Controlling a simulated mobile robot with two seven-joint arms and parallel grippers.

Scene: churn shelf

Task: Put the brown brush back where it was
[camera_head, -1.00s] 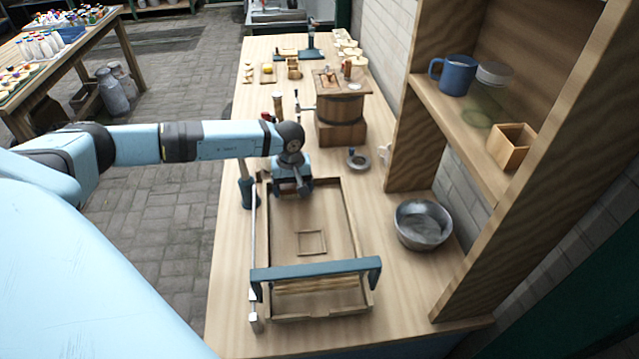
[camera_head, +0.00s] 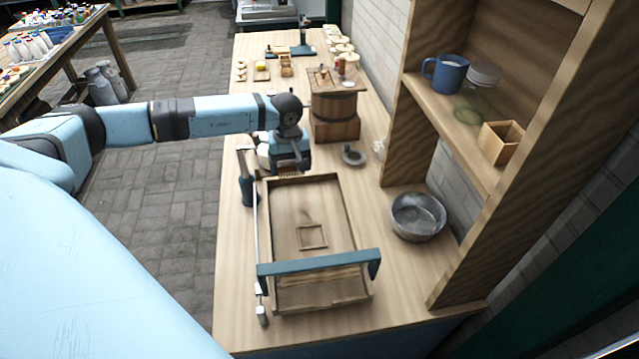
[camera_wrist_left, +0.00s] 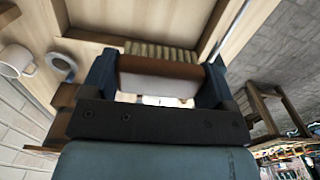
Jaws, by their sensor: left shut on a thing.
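My left gripper (camera_head: 287,166) is shut on the brown brush, above the far end of the wooden tray-like frame (camera_head: 352,217). In the left wrist view the brown back of the brush (camera_wrist_left: 160,72) lies crosswise between the two dark fingers, with pale bristles on its far side. In the head view the gripper mostly hides the brush; only a little of the bristles shows below it. My right gripper is not in view.
A blue-barred frame handle (camera_head: 320,264) spans the tray's near end. A metal bowl (camera_head: 417,216) stands right of the tray by the shelf.

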